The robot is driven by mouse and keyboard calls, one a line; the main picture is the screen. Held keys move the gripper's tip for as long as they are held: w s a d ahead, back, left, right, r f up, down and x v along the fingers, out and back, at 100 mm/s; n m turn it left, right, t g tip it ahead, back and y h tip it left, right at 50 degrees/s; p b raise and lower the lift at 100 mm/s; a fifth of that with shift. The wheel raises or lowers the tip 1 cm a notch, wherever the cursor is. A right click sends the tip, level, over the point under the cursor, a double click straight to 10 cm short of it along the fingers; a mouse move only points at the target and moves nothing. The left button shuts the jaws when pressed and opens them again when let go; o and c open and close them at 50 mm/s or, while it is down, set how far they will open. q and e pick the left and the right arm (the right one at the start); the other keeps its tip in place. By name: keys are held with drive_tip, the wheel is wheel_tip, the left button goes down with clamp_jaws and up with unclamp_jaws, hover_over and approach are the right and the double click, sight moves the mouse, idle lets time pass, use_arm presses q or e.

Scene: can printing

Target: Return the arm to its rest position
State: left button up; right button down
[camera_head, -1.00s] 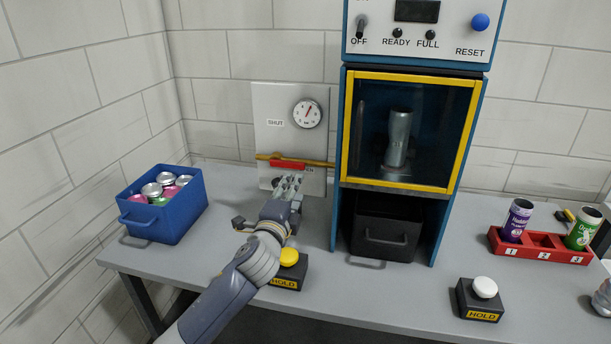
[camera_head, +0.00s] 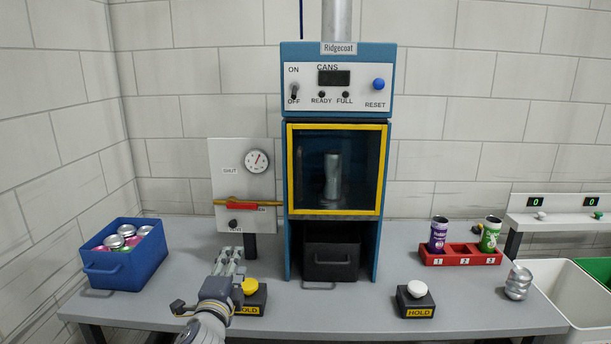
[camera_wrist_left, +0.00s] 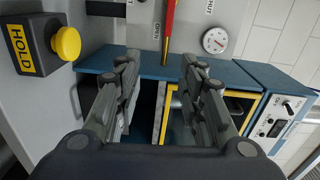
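My left arm comes up from the bottom of the head view, and its gripper (camera_head: 230,262) is low in front of the valve panel (camera_head: 226,165), left of the yellow HOLD button (camera_head: 250,286). In the left wrist view the two fingers (camera_wrist_left: 160,62) are apart with nothing between them, so it is open. The red valve lever (camera_head: 240,204) lies along the yellow pipe, clear of the gripper. My right gripper is not in view.
A blue bin (camera_head: 124,268) of cans stands left. A red rack (camera_head: 460,256), white HOLD button (camera_head: 416,290) and dented silver can (camera_head: 518,284) are right. The front middle is clear.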

use_arm(q)
drive_tip(key=s+a+f+n+g+y, duration=0.1)
drive_tip(key=s+f+n+g, duration=0.35)
drive_tip(key=s+f, duration=0.55)
drive_tip(key=s+a+f+n+g, duration=0.25)
drive_tip(key=s+f+n, duration=0.25)
drive_tip(key=s+f, duration=0.5)
drive_tip(key=s+f+n+g, duration=0.2)
drive_tip(key=s+n+g, duration=0.15)
drive_tip(key=s, duration=0.75)
drive_tip(key=s+f+n+g, duration=0.3)
drive_tip(key=s+g, duration=0.1)
drive_tip(key=s, duration=0.8)
wheel_tip(320, 180, down, 25)
drive_tip(key=s, duration=0.1)
drive_tip(key=s+a+f+g, duration=0.2)
drive_tip(key=s+a+f, duration=0.1)
drive_tip(key=s+f, duration=1.4)
drive_tip(key=shift+s+f+m+h, duration=0.2)
drive_tip(key=shift+s+m+h, duration=0.05)
drive_tip(key=shift+m+h, duration=0.05)
